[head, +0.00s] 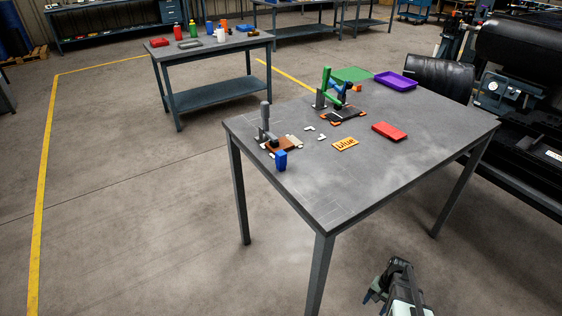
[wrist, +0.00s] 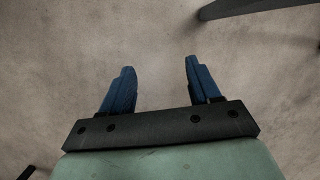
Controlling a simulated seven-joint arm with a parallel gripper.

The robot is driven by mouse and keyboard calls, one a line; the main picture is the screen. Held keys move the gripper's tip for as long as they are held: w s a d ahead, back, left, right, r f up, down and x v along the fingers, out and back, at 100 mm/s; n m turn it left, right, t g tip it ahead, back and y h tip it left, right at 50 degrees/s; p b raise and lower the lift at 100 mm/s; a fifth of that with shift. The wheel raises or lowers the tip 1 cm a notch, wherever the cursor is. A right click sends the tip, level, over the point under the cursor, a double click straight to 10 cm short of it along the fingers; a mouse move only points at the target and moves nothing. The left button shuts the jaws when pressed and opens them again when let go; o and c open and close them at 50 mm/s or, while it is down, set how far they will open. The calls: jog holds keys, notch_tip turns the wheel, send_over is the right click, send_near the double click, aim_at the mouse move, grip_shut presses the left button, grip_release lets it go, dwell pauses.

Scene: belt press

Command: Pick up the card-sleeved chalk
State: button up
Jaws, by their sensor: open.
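My gripper (head: 378,298) is at the bottom of the head view, in front of the table's near edge and apart from everything on it. In the wrist view its two blue fingers (wrist: 160,68) are spread with only bare floor between them. I cannot make out a card-sleeved chalk for certain. A small blue upright piece (head: 281,160) stands at the table's left edge. Small white pieces (head: 309,128) lie near the middle.
The grey table (head: 350,185) has a clear near half. A grey upright fixture (head: 265,125) with a brown base and a green-and-blue press (head: 336,92) stand on it. Dark machinery stands at right.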

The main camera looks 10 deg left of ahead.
jog(key=w+d+r+m+t, duration=0.2)
jog(key=w+d+r, duration=0.45)
jog(key=w, duration=0.25)
jog(key=w+d+r+m+t, duration=0.1)
jog(key=w+d+r, duration=0.4)
jog(key=w+r, duration=0.35)
jog(key=w+d+r+m+t, duration=0.2)
jog(key=w+d+r, duration=0.4)
jog(key=w, duration=0.4)
jog(key=w+d+r+m+t, duration=0.1)
jog(key=w+d+r, duration=0.2)
jog(key=r, duration=0.2)
jog(key=w+d+r+t, duration=0.1)
jog(key=w+d+r, duration=0.15)
jog(key=r, duration=0.25)
notch_tip(320, 180, up, 27)
jog(key=n+g+h, duration=0.2)
jog(key=g, duration=0.3)
send_over(281, 153)
notch_tip(281, 153, down, 13)
jog(key=shift+f, duration=0.1)
